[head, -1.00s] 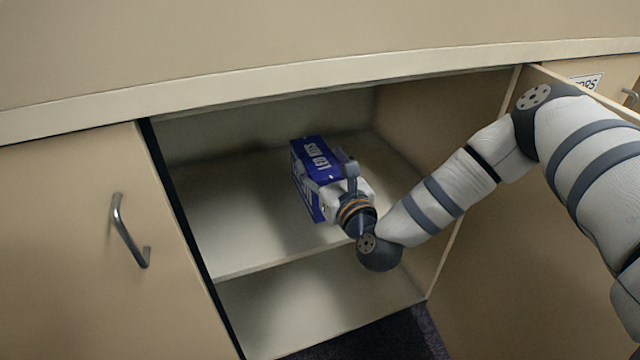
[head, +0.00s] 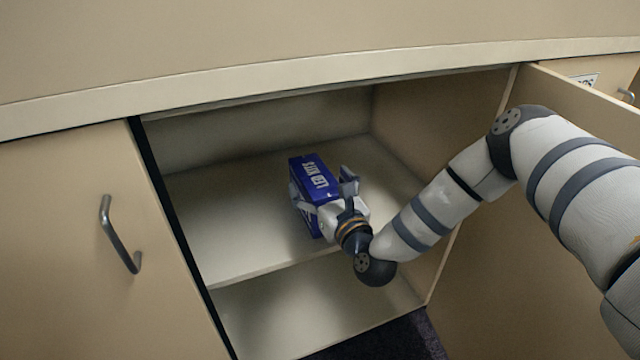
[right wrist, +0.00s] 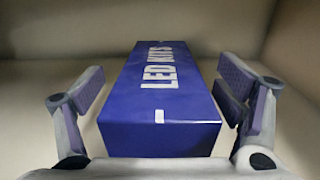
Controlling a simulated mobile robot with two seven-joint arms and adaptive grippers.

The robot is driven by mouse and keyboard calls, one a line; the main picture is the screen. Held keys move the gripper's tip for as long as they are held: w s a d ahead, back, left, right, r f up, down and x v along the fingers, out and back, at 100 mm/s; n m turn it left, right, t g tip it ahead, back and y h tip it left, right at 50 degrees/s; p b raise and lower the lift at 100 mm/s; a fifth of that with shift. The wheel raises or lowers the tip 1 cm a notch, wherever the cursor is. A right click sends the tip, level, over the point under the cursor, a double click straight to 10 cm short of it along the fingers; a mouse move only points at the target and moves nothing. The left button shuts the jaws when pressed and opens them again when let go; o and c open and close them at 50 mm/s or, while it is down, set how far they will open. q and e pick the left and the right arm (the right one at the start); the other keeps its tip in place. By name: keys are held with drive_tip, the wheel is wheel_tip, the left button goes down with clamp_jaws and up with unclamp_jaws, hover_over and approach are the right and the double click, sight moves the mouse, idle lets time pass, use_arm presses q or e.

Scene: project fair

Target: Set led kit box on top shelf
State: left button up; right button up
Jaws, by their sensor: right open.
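The blue LED kit box (head: 314,180), with "LED KITS" in white on its top, stands on the upper shelf (head: 240,225) inside the open cabinet. My right gripper (head: 328,196) is at the near end of the box, with its fingers open to either side. In the right wrist view the box (right wrist: 160,95) lies between the spread fingertips (right wrist: 165,90), with a clear gap at the left finger and a narrower one at the right. The lower part of the box is partly hidden by the gripper. My left gripper is not in view.
The cabinet's lower shelf (head: 310,300) is empty. A closed door with a metal handle (head: 120,235) is at the left. An open door (head: 585,90) stands at the right behind my arm. The upper shelf has free room left of the box.

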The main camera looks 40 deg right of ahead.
drive_tip(key=shift+r, duration=0.25)
drive_tip(key=p+v, duration=0.1)
drive_tip(key=v, duration=1.1)
